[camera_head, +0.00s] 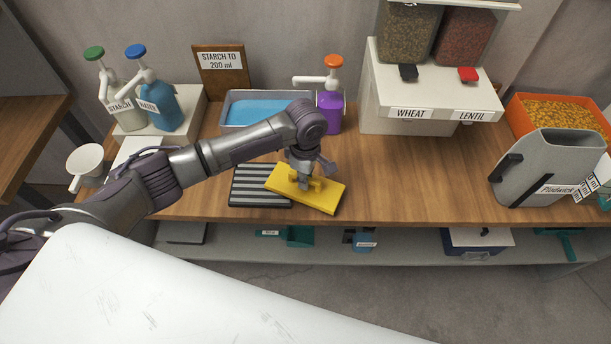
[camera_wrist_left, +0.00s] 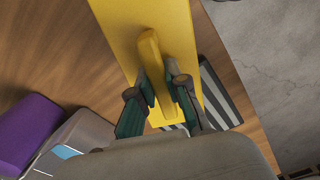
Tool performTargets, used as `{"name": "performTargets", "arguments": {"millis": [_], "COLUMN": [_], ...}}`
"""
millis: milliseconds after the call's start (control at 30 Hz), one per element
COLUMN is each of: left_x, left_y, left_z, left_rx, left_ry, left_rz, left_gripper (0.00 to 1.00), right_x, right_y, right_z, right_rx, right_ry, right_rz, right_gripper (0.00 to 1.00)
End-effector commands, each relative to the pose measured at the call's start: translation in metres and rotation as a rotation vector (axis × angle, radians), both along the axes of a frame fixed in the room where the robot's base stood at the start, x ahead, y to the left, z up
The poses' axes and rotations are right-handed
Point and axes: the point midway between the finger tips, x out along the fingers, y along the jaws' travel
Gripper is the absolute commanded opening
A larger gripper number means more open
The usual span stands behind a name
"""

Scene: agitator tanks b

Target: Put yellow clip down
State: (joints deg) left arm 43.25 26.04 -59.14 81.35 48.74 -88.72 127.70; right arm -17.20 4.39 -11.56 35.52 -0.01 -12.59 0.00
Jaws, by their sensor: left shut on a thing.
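The yellow clip (camera_head: 325,198) is a flat yellow block with a raised ridge-like grip on top. It is over the wooden counter, its left part overlapping a black-and-grey striped mat (camera_head: 256,190). My left gripper (camera_head: 305,184) points down at the clip's middle and is shut on its ridge. In the left wrist view the green-padded fingers (camera_wrist_left: 164,97) sit on both sides of the ridge of the yellow clip (camera_wrist_left: 120,30), with the striped mat (camera_wrist_left: 222,92) beyond. I cannot tell whether the clip touches the mat or counter. My right gripper is out of view.
A blue-filled tray (camera_head: 262,110) and a purple pump bottle (camera_head: 329,108) stand behind the arm. Starch and blue pump bottles (camera_head: 160,105) are at left. A wheat and lentil dispenser (camera_head: 375,100) and grey jug (camera_head: 545,165) are at right. The counter (camera_head: 420,185) right of the clip is clear.

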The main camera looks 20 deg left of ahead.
Motion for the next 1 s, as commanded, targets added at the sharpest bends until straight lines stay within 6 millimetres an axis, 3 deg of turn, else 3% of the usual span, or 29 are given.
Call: {"name": "performTargets", "arguments": {"millis": [333, 367, 500, 833, 1000], "left_x": [0.000, 0.000, 0.000, 0.000, 0.001], "left_y": [-0.001, 0.000, 0.000, 0.000, -0.001], "left_z": [-0.005, -0.005, -0.005, -0.003, 0.017], "left_rx": [-0.001, -0.001, 0.000, 0.000, -0.002], "left_ry": [0.002, 0.001, 0.000, -0.001, -0.004], "left_rz": [0.000, 0.000, 0.000, 0.000, 0.000], "left_gripper": [0.00, 0.16, 0.40, 0.40, 0.40], "right_x": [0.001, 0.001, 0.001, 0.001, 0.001], "right_y": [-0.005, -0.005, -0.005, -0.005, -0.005], "right_z": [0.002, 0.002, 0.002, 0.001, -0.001], "right_rx": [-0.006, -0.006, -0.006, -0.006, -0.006], "right_ry": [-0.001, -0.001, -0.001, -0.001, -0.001], "right_rz": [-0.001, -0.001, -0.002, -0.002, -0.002], "right_gripper": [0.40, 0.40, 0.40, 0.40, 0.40]}}
